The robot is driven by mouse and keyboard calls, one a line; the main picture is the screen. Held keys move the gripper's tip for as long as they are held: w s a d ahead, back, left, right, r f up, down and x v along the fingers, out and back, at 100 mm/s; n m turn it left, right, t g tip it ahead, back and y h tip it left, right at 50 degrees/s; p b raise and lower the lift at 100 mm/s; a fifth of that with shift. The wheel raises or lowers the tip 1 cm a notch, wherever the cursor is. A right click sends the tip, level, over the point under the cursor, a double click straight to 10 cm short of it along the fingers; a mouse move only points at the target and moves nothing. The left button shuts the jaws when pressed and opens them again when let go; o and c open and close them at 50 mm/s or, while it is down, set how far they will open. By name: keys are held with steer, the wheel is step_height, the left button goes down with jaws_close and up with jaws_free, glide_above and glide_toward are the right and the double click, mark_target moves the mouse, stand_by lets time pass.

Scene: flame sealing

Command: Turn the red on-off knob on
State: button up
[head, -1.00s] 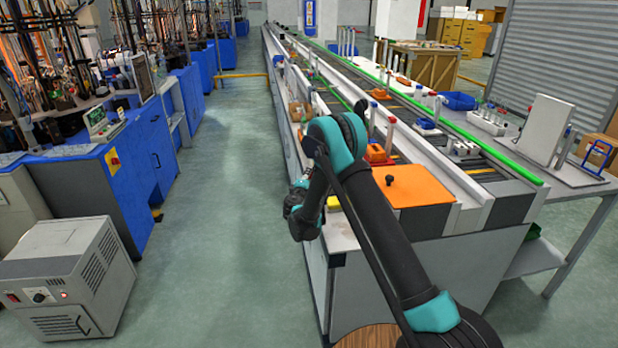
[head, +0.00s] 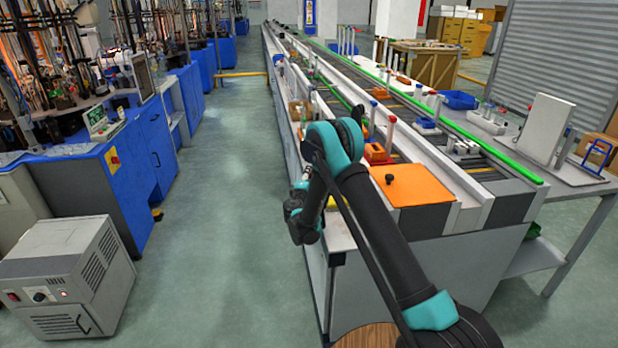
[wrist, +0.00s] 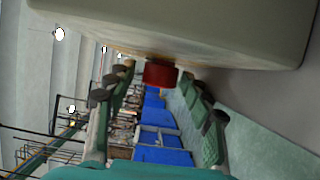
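The red knob (wrist: 161,74) shows in the wrist view, on the edge of a large pale housing (wrist: 200,28) that fills the top of the picture. My gripper (wrist: 156,76) has its two green-padded fingers apart, one on each side of the knob. The fingertips reach about level with the knob, and gaps show between it and both fingers. In the head view the knob is not seen, and my gripper cannot be made out clearly beside the near left end of the long bench, where my wrist hangs.
The long bench (head: 425,270) stands to the right, with an orange plate (head: 412,186) on its near end. Blue cabinets (head: 130,185) and a grey box unit (head: 68,275) stand on the left. The floor aisle (head: 225,200) between is clear.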

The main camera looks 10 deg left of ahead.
steer(key=s, duration=0.8)
steer(key=shift+a, duration=0.45)
steer(key=shift+f, duration=0.1)
